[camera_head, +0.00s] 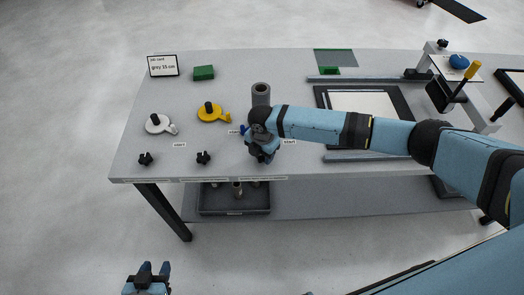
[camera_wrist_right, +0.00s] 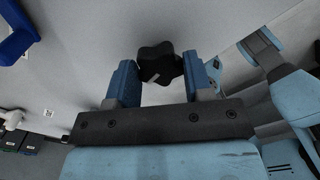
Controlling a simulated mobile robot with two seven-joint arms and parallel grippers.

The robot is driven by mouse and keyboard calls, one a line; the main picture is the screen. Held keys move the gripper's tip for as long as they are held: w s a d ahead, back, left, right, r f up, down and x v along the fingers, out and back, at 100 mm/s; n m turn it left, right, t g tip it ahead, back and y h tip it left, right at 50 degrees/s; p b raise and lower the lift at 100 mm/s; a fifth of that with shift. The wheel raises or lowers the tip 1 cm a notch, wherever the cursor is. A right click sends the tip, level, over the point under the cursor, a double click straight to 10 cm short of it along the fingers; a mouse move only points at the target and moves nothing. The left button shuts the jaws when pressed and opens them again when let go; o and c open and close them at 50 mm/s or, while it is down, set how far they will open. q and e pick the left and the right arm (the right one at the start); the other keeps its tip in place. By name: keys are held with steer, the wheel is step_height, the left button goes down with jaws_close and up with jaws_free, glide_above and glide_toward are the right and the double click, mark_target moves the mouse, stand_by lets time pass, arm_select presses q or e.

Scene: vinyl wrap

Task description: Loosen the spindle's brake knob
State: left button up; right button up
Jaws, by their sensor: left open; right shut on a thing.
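The black lobed brake knob (camera_wrist_right: 158,64) sits between the blue fingers of my right gripper (camera_wrist_right: 161,74) in the right wrist view. My right gripper (camera_head: 262,153) is shut on it at the table's front edge in the head view, where the hand mostly hides the knob. The grey roll (camera_head: 261,92) stands upright just behind that hand; the spindle itself is mostly hidden. My left gripper (camera_head: 148,274) is open and empty, low in front of the table.
Two other black knobs (camera_head: 203,157) (camera_head: 146,158) stand along the front edge to the left. A green block (camera_head: 204,73) and a card (camera_head: 163,66) are at the back left. A dark tray (camera_head: 235,207) is on the lower shelf.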

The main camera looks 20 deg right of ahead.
steer(key=n, duration=0.4)
steer(key=shift+n, duration=0.4)
stand_by(0.4)
steer(key=o, duration=0.9)
steer(key=shift+r, duration=0.1)
step_height(320, 180, up, 14)
steer(key=shift+f+b, duration=0.15)
steer(key=shift+b, duration=0.45)
steer(key=shift+s+f, duration=0.1)
